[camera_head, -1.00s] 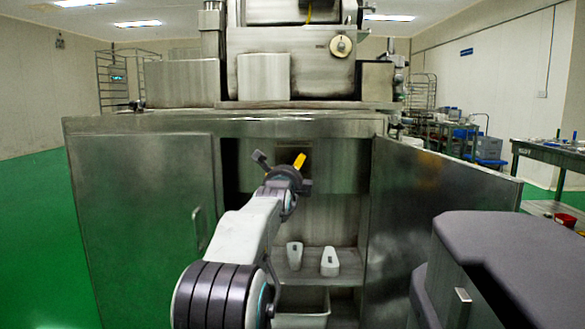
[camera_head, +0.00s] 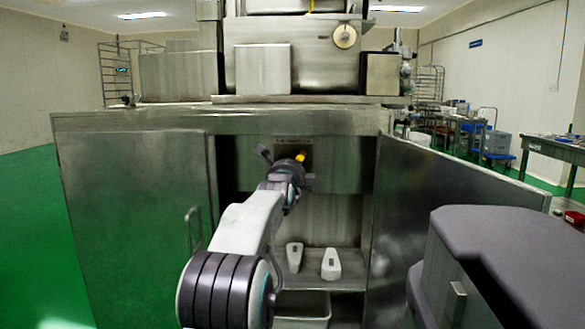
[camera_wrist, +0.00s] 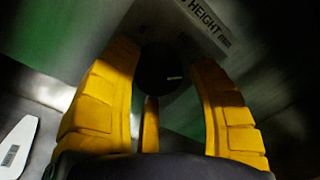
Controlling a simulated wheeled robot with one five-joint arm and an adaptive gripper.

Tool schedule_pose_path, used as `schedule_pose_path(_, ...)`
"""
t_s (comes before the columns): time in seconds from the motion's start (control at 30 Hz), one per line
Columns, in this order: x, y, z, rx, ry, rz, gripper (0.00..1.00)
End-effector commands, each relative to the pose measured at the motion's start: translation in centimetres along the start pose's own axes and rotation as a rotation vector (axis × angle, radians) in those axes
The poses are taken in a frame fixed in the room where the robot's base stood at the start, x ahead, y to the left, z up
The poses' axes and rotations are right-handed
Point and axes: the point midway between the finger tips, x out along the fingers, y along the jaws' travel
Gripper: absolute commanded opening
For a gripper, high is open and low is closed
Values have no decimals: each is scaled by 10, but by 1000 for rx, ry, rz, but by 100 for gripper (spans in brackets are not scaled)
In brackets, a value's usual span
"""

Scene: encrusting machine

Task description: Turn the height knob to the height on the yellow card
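The height knob (camera_wrist: 165,72) is a round black knob with a short pale mark, on a metal plate (camera_wrist: 207,22) lettered HEIGHT. In the wrist view my gripper (camera_wrist: 166,58) is open, with one yellow finger on each side of the knob. A narrow yellow piece shows between them, below the knob. I cannot tell whether the fingers touch the knob. In the head view my gripper (camera_head: 300,158) reaches into the cabinet opening, in front of the plate (camera_head: 293,146), and hides the knob. I cannot make out the yellow card.
The steel cabinet's right door (camera_head: 440,200) stands open, and the left door (camera_head: 135,220) flanks the opening. Two white pieces (camera_head: 294,256) (camera_head: 331,264) stand on the shelf below my arm, above a bin (camera_head: 300,306). A round cream dial (camera_head: 345,36) is on the upper machine.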

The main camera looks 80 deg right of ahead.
Motion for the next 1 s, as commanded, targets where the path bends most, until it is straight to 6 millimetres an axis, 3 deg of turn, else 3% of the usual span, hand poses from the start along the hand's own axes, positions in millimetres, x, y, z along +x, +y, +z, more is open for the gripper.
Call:
schedule_pose_path(0.47,0,0,-1,0,2,0,10)
schedule_pose_path(0.77,0,-1,-1,41,6,4,10)
schedule_pose_path(1.0,0,-2,-1,188,16,15,10)
